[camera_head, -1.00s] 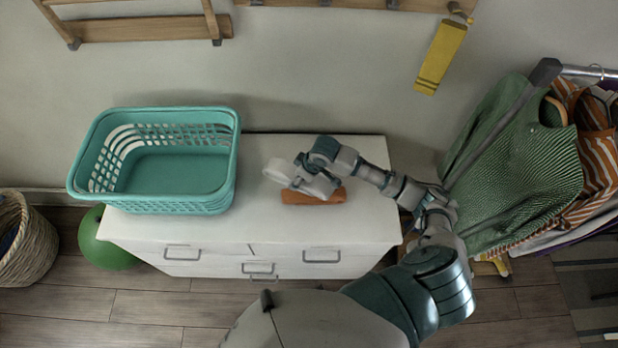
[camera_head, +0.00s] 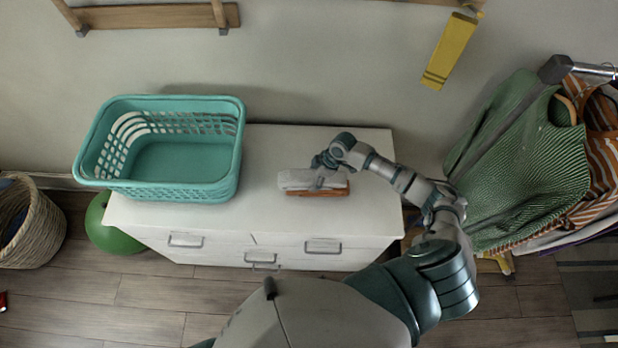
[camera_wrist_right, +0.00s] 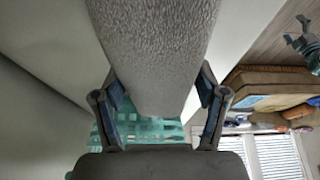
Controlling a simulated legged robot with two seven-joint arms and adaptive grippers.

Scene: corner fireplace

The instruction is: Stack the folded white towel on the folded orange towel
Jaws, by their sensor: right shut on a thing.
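The folded white towel (camera_head: 298,179) is level above the folded orange towel (camera_head: 316,193) on the white dresser. In the head view it covers most of the orange towel, whose front edge shows below it. I cannot tell whether the two touch. My right gripper (camera_head: 322,164) is at the back of the white towel and shut on it. In the right wrist view the white towel (camera_wrist_right: 155,50) runs between the two fingers (camera_wrist_right: 160,100) and hides what lies behind it. My left gripper is out of view.
A teal laundry basket (camera_head: 180,190) stands on the left part of the dresser (camera_head: 250,225). The dresser top is clear in front of the towels and to their right. A clothes rack with a green garment (camera_head: 525,160) is at the right. A wicker basket (camera_head: 30,235) and green ball (camera_head: 112,230) are at the left.

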